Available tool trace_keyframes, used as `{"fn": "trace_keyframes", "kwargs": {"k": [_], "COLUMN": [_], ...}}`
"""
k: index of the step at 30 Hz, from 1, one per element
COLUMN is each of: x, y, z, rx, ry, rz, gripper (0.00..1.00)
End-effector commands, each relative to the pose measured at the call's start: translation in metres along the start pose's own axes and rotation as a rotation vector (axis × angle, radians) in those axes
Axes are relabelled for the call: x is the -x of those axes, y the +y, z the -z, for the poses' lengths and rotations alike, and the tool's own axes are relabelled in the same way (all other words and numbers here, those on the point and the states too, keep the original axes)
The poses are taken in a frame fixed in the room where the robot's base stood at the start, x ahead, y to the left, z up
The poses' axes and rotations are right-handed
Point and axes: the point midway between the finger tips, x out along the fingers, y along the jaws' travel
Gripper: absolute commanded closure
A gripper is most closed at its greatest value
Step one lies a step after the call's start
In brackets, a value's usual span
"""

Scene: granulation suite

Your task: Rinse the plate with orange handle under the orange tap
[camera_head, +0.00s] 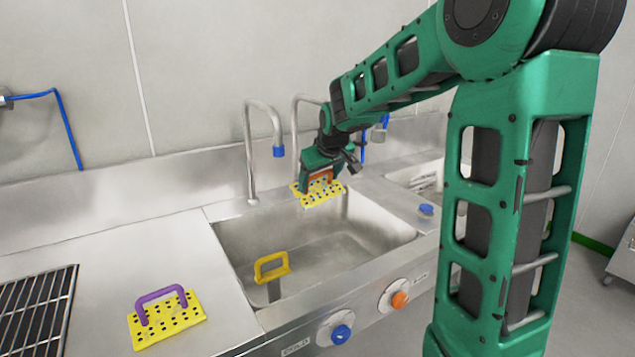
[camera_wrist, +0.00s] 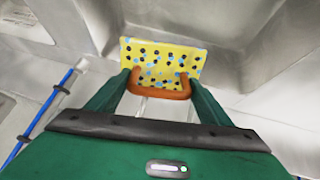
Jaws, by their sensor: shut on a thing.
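My gripper (camera_head: 319,176) is shut on the orange handle (camera_wrist: 158,92) of a yellow plate (camera_head: 318,195). It holds the plate above the back right part of the sink (camera_head: 340,253). In the wrist view the yellow plate (camera_wrist: 165,55) shows black dots and light blue spots. A curved tap (camera_head: 249,150) with a blue tip stands behind the sink at left. A second curved tap (camera_head: 295,120) stands to its right, with its outlet hidden by my arm. An orange knob (camera_head: 399,300) and a blue knob (camera_head: 341,334) are on the sink's front. I see no running water.
A yellow plate with a purple handle (camera_head: 165,315) lies on the left counter (camera_head: 120,260) beside a black rack (camera_head: 38,310). A yellow-orange handle (camera_head: 271,267) stands up in the sink's front left. A small blue-topped item (camera_head: 426,209) is on the right ledge.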

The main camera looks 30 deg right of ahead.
Motion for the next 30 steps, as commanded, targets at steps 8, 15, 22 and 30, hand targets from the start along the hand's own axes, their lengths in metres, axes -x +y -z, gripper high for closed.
{"fn": "trace_keyframes", "kwargs": {"k": [8,15,22,30], "x": [0.001,0.001,0.001,0.001], "y": [0.002,0.009,0.011,0.008], "z": [0.000,-0.003,-0.004,-0.002], "rx": [0.000,-0.001,0.000,0.000], "ry": [0.002,0.001,0.001,0.002], "rz": [-0.001,-0.001,-0.001,0.000], "gripper": [0.61,0.61,0.61,0.61]}}
